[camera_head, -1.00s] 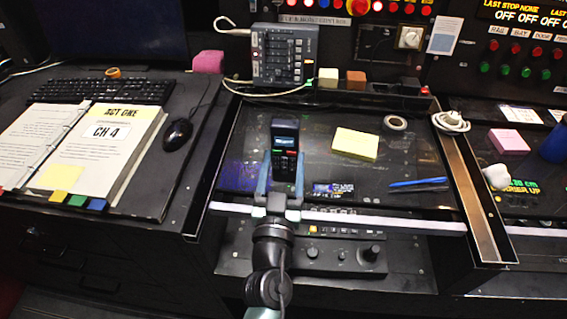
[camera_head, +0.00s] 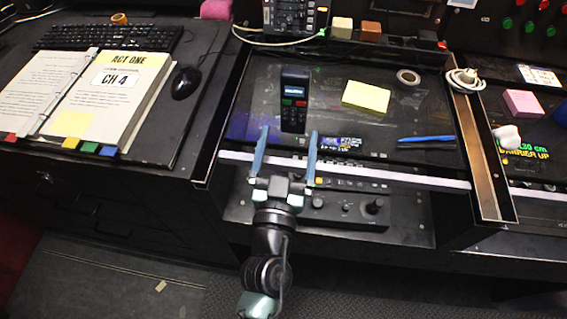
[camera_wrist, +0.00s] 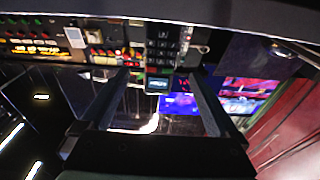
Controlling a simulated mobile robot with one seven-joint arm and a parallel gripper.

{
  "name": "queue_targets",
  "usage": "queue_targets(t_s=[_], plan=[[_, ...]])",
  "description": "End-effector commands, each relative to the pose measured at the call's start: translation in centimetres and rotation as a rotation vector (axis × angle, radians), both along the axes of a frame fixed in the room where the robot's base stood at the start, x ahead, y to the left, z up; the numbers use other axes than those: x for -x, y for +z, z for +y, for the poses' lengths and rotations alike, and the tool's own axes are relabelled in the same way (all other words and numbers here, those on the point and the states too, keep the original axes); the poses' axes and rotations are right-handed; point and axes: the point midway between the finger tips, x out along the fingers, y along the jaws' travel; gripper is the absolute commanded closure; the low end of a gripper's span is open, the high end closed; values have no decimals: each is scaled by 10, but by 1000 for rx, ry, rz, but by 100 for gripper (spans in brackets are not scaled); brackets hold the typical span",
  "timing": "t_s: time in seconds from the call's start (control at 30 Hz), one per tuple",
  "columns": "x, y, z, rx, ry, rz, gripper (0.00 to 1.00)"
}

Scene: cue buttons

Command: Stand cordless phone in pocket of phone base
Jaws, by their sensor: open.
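The dark cordless phone (camera_head: 294,104) stands upright on the black desk in the head view, with its lit screen and keypad facing me. The phone base cannot be told apart from the dark desk around the phone's foot, so I cannot tell whether the phone sits in its pocket. My gripper (camera_head: 289,132) is open and empty, its two blue-grey fingers apart on the near side of the phone. In the wrist view the phone (camera_wrist: 159,60) shows inverted between and beyond the fingertips, clear of both fingers.
A yellow note pad (camera_head: 366,97) and a tape roll (camera_head: 408,76) lie right of the phone. A blue pen (camera_head: 427,139) lies nearer. An open binder (camera_head: 105,90) and a mouse (camera_head: 185,82) are at left. A pale rail (camera_head: 400,178) edges the desk.

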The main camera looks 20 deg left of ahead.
Motion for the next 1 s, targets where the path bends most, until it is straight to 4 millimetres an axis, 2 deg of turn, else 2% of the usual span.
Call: queue_targets(t_s=[0.1, 0.3, 0.5, 0.77, 0.87, 0.97, 1.0], plan=[[22, -5, -6, 0, 0, 3, 5], [46, -7, -13, 0, 1, 1, 5], [54, -7, -15, 0, 1, 0, 5], [53, -4, -17, 1, -3, -6, 5], [38, 20, -28, 0, -38, -50, 5], [11, 74, -52, -5, -111, -139, 5], [-1, 104, -65, -12, -146, -185, 5]])
